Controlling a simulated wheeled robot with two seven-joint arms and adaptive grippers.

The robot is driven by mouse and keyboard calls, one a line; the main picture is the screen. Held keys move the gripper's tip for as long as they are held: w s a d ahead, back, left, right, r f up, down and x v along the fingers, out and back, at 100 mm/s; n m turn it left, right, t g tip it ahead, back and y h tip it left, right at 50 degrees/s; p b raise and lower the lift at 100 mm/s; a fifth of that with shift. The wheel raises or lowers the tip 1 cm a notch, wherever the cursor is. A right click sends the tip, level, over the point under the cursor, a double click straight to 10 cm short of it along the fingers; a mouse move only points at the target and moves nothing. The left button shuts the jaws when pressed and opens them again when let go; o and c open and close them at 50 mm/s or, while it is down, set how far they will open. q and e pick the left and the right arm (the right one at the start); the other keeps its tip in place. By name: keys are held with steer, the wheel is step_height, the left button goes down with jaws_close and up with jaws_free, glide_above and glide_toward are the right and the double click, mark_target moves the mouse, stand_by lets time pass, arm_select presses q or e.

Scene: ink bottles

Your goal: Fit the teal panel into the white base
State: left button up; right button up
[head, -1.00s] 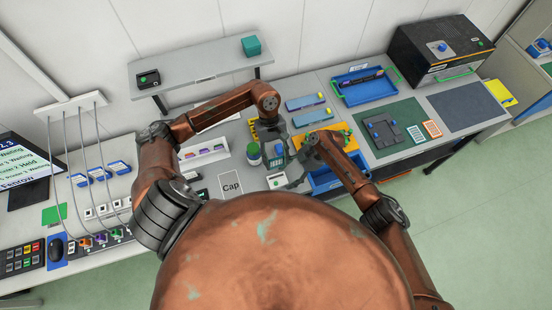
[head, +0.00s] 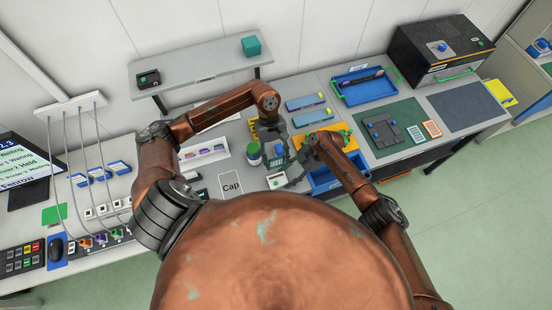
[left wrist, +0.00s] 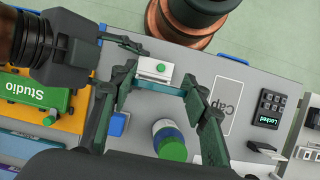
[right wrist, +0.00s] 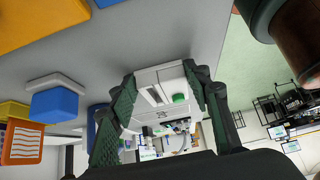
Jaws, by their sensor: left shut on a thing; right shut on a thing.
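The white base (head: 277,181), a small block with a green button, sits low in front of me. It also shows in the left wrist view (left wrist: 150,70) and the right wrist view (right wrist: 150,80). My right gripper (right wrist: 165,92) is shut on it, one finger on each side. The teal panel (left wrist: 160,88) is a thin strip in the left wrist view. My left gripper (left wrist: 158,84) is shut on its two ends, holding it alongside the base's edge. I cannot tell whether panel and base touch. The head view hardly shows the panel between the grippers.
A green-capped bottle (head: 253,154) and a blue block (left wrist: 118,123) stand close to my left gripper. A sheet marked Cap (head: 231,186) lies left of the base. A yellow mat (left wrist: 68,122) with a green Studio piece and a blue tray (head: 328,178) lie to the right.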

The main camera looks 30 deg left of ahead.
mark_target(276, 166)
arm_select(q)
steer(key=shift+f, duration=2.45)
steer(key=shift+f, duration=2.9)
stand_by(1.4)
steer(key=o, duration=1.2)
steer(key=shift+o, duration=0.5)
steer(key=o, duration=0.3)
steer(key=shift+r, duration=0.1)
